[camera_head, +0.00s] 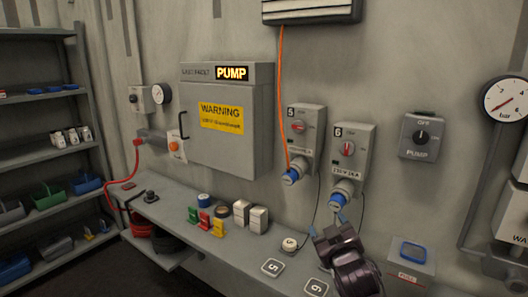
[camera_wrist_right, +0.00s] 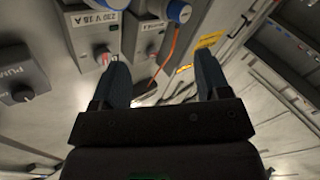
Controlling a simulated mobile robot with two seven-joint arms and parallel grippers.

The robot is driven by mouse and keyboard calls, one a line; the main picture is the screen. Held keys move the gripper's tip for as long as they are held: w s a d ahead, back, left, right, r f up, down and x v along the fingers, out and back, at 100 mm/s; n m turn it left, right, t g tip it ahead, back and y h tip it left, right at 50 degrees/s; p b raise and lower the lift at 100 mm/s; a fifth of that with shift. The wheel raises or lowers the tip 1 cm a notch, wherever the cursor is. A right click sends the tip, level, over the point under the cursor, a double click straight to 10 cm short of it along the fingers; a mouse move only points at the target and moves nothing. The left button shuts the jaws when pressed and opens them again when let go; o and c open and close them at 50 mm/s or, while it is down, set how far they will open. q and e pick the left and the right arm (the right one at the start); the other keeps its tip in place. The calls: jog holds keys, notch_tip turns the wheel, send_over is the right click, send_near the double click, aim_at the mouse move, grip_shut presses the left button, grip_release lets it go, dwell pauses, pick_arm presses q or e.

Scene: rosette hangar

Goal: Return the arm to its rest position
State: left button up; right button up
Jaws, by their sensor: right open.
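My right gripper (camera_head: 330,232) is at the lower right of the head view, in front of the wall and above the shelf near the number 6 plate. In the right wrist view its two fingers (camera_wrist_right: 163,85) stand wide apart with nothing between them. A socket box with a blue plug (camera_head: 338,201) is just above the fingers in the head view. I cannot tell whether the fingers touch the plug or its cable. My left gripper is in neither view.
The wall shelf (camera_head: 215,255) carries colored clips, white boxes and number plates. A second socket box (camera_head: 303,140) has an orange cable. A grey cabinet (camera_head: 228,150), pump switch (camera_head: 421,137) and pressure gauge (camera_head: 506,100) are on the wall. A storage rack (camera_head: 88,110) stands at left.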

jog(key=s+d+f+m+g+h, duration=0.1)
jog(key=s+d+f, duration=0.5)
jog(key=s+f, duration=0.8)
jog(key=s+d+f+m+g+h, duration=0.1)
jog(key=s+d+f+m+g, duration=0.3)
jog(key=s+f, duration=1.1)
jog(key=s+d+g, duration=0.1)
jog(key=s+d, duration=0.1)
jog(key=s, duration=0.1)
jog(key=shift+f+g+b, duration=0.2)
jog(key=shift+g+b, duration=0.1)
